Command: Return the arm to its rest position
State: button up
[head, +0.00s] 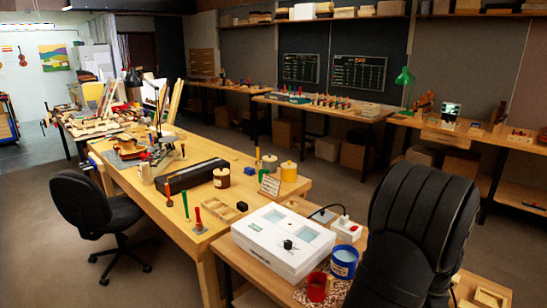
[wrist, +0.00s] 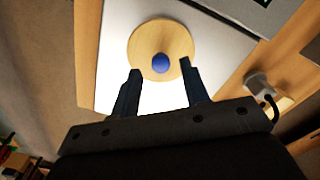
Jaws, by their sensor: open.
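My gripper (wrist: 160,69) shows in the wrist view with its two dark fingers spread apart and nothing held between them. Past the fingertips is a round wooden disc (wrist: 143,42) with a blue knob (wrist: 160,63) at its middle, on a bright white surface (wrist: 112,62). I cannot tell how far the fingers are from the knob. In the head view my black arm (head: 420,225) rises at the lower right; its fingers cannot be made out there.
A white box (head: 285,242) stands on the near bench, with a power strip (head: 346,229), a blue tin (head: 344,263) and a red cup (head: 318,287) near it. The long workbench (head: 195,228) holds jars, tools and a black case (head: 192,175). An office chair (head: 90,215) stands left.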

jog(key=shift+r, duration=0.95)
jog(key=s+d+r, duration=0.2)
jog(key=s+r, duration=0.5)
jog(key=s, duration=0.4)
jog(key=w+a+r, duration=0.1)
jog(key=w+a, duration=0.2)
jog(key=w, duration=0.7)
jog(key=w+a+r, duration=0.2)
jog(key=w+a, duration=0.1)
jog(key=w, duration=0.7)
jog(key=w+a+r, duration=0.1)
jog(key=w+a, duration=0.2)
jog(key=w, duration=0.7)
jog(key=w+a+f, duration=0.4)
jog(key=w+f, duration=0.1)
jog(key=w, duration=0.1)
jog(key=shift+a, duration=0.3)
jog(key=shift+w, duration=0.1)
